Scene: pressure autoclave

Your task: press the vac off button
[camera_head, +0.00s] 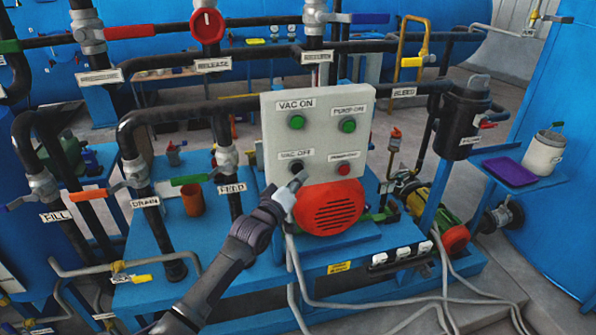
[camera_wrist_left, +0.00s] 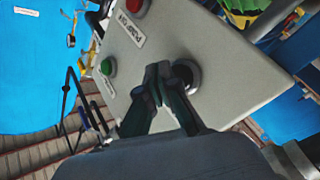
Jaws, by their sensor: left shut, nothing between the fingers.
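A light grey control box (camera_head: 322,140) stands in the middle of the head view. I cannot tell whether the tips touch the box or button. My right gripper is not in view.
The green vac on button (camera_head: 296,121) is above, the green pump on button (camera_head: 348,125) at upper right, and the red pump off button (camera_head: 344,169) beside vac off. A red vented motor cover (camera_head: 330,208) sits below the box. Labelled pipes and valves stand at left.

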